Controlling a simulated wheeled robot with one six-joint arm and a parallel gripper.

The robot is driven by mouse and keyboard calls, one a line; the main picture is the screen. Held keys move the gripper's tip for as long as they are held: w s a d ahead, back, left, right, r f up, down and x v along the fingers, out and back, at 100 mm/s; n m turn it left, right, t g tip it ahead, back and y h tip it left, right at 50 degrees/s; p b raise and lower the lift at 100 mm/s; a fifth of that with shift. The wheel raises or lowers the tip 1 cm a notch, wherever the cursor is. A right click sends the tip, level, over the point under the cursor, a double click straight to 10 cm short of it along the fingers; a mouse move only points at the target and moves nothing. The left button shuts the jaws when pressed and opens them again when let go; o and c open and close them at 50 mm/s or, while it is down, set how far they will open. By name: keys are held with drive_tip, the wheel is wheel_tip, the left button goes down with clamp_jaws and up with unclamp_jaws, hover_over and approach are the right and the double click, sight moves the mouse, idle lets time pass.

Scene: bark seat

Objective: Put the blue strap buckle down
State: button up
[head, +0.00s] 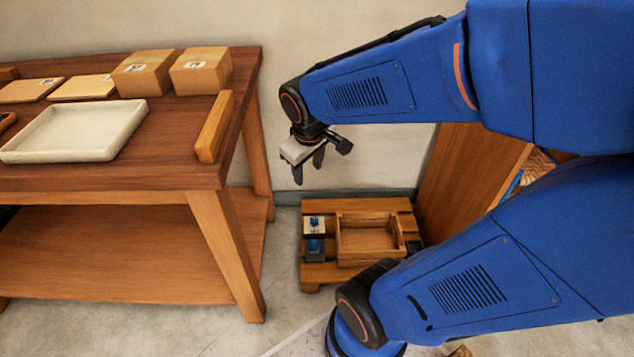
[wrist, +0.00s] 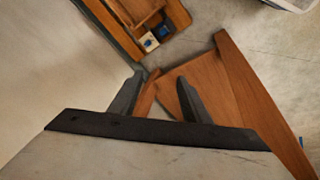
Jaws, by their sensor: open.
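Two small blue pieces sit at the left of a low wooden stand (head: 350,205) in the head view. One blue piece (head: 314,221) is on a pale pad and the other (head: 315,246) is on a dark pad. I cannot tell which is the blue strap buckle. Both pads show small near the top of the wrist view, with blue on them (wrist: 162,31). My gripper (head: 308,168) hangs above the stand, well clear of it. Its jaws are open and empty in the wrist view (wrist: 158,82).
An open wooden tray (head: 340,242) sits on the stand beside the pads. A tilted wooden panel (head: 470,180) stands right of the stand.

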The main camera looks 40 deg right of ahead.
drive_tip(key=s+a+r+m, duration=0.1)
drive_tip(key=s+a+r, duration=0.1)
drive_tip(key=s, duration=0.3)
drive_tip(key=s+a+r+m+t+y, duration=0.1)
drive_tip(key=s+a+r, duration=0.2)
drive_tip(key=s+r, duration=0.1)
drive_tip(key=shift+s+r+t+y, duration=0.25)
drive_tip(key=shift+s+t+y, duration=0.05)
drive_tip(key=shift+s, duration=0.6)
